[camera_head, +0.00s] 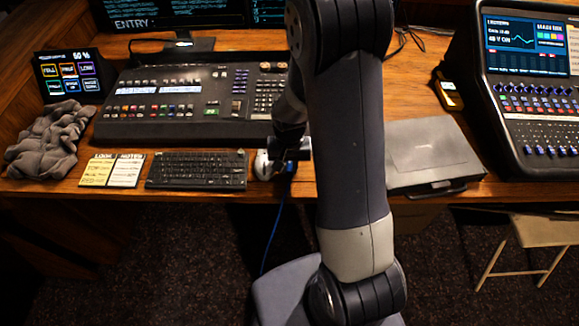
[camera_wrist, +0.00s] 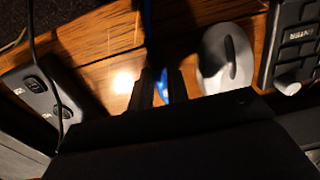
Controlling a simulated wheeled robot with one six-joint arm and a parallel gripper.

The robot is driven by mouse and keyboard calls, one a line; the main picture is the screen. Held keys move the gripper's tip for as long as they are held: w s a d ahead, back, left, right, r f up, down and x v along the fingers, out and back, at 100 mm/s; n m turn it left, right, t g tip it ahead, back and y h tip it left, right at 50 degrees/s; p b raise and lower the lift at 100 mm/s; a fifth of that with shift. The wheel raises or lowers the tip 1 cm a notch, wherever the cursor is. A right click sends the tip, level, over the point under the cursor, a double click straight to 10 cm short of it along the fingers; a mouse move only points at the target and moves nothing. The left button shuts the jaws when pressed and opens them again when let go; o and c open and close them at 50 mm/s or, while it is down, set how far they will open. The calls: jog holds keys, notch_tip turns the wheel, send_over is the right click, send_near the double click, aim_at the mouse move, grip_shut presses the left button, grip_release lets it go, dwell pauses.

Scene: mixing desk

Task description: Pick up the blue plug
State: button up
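The blue plug (camera_wrist: 163,84) shows as a small blue piece between the two dark fingers of my gripper (camera_wrist: 161,88) in the wrist view. Its blue cable (camera_wrist: 148,18) runs up to the top edge of that view. In the head view, a bit of blue (camera_head: 290,168) shows at my gripper (camera_head: 287,160), low at the desk's front edge beside the white mouse (camera_head: 262,166). The blue cable (camera_head: 271,238) hangs below the edge there. The fingers are close to the plug; whether they touch it I cannot tell. My arm hides part of the desk.
The mouse (camera_wrist: 226,58) and keyboard (camera_wrist: 296,45) are close on one side. A grey box with black sockets (camera_wrist: 42,92) and a thin black cable lie opposite. In the head view, a silver case (camera_head: 430,150) is right of my arm and a mixing console (camera_head: 185,105) stands behind.

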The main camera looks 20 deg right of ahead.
grip_shut()
dwell(0.4)
